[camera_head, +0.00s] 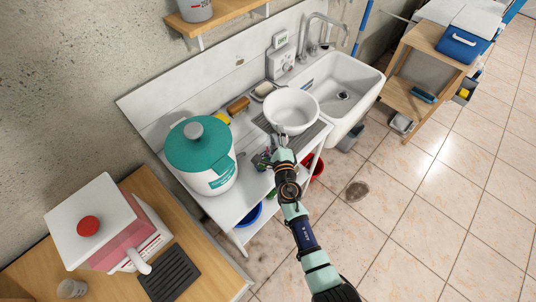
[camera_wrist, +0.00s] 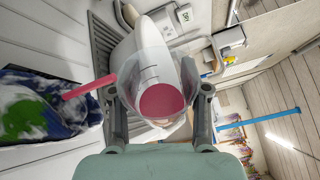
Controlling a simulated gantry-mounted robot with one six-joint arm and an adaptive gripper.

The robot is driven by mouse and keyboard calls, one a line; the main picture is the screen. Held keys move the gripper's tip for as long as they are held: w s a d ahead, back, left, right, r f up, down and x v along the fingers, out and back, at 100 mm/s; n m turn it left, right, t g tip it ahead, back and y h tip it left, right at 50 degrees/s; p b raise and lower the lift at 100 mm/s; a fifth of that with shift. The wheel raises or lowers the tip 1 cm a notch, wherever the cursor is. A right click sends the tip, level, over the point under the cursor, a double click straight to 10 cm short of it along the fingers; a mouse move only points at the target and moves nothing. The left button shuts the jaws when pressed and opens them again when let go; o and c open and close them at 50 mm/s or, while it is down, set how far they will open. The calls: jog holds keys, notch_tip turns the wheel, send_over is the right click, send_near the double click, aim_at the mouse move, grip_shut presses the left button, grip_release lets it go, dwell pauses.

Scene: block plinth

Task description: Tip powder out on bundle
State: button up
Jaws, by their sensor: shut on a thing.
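My gripper (camera_wrist: 162,112) is shut on a clear cup (camera_wrist: 148,62) with pink powder (camera_wrist: 162,101) inside. A straight pink streak (camera_wrist: 90,87) runs from the cup's edge to the bundle, and looks like powder falling. The bundle (camera_wrist: 32,108) is crumpled cloth in blue, white and green, at the left of the wrist view, apart from the cup. In the head view the bundle (camera_head: 262,161) lies on the white counter, just left of my gripper (camera_head: 281,148), which hides part of it. The cup is hard to make out there.
A white bowl (camera_head: 292,107) stands on the drainboard behind my gripper, beside the sink (camera_head: 358,83). A teal-lidded tub (camera_head: 200,147) stands left of the bundle. A pink box with a white lid (camera_head: 95,215) is on the wooden table. Soap and a brush (camera_head: 238,105) lie behind.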

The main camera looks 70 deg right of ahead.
jog(key=shift+w+a+f+n+h+b, duration=0.15)
jog(key=shift+f+n+h+b, duration=0.2)
jog(key=shift+n+b, duration=0.95)
dwell(1.3)
jog(key=shift+a+r+n+t+b, duration=0.25)
jog(key=shift+t+b, duration=0.25)
jog(key=shift+b, duration=0.75)
dwell(0.7)
